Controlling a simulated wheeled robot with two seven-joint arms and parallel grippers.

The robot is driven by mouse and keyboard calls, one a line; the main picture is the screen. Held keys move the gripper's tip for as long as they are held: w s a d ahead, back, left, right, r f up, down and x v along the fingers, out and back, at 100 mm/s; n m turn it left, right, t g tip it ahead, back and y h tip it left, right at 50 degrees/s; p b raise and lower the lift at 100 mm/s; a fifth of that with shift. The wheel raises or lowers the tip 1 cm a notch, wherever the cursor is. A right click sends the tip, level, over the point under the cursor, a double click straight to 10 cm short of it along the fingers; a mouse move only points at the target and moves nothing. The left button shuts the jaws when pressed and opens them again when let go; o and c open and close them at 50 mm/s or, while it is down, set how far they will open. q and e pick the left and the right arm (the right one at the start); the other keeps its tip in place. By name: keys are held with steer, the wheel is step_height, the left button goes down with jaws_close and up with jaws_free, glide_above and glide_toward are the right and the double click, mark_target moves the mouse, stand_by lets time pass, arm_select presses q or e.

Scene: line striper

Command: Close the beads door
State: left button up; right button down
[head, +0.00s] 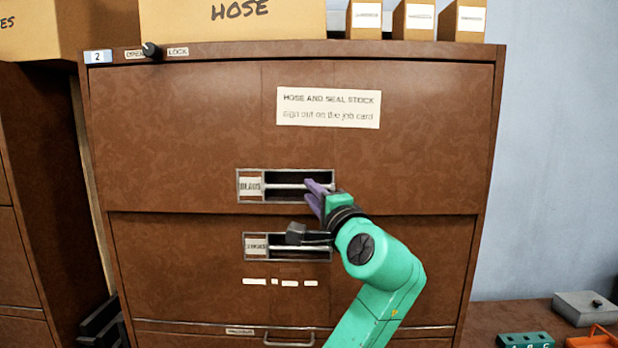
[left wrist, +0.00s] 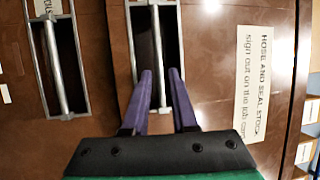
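The beads door (head: 180,130) is the wide brown upper front of the cabinet, with a recessed handle labelled BEADS (head: 250,187) and a HOSE AND SEAL STOCK sign. It looks close to flush with the cabinet; I cannot tell whether a small gap remains. My left gripper (head: 310,189) is at the right part of this handle. In the left wrist view its two purple fingers (left wrist: 162,85) are apart, with the metal handle bar (left wrist: 156,40) showing between them. Contact with the bar cannot be made out. My right gripper is not in view.
A lower front (head: 400,260) has a similar recessed handle (head: 257,247). A black knob (head: 152,50) sits between OPEN and LOCK labels on the top edge. Boxes, including one marked HOSE (head: 240,25), stand on top. A bench (head: 480,325) with small items is at the lower right.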

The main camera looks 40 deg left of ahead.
arm_select(q)
steer(key=x, duration=0.2)
steer(key=shift+w+a, duration=0.1)
steer(key=shift+a, duration=0.25)
steer(key=shift+d, duration=0.15)
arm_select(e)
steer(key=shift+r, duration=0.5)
arm_select(q)
jaws_close()
steer(key=shift+f, duration=0.15)
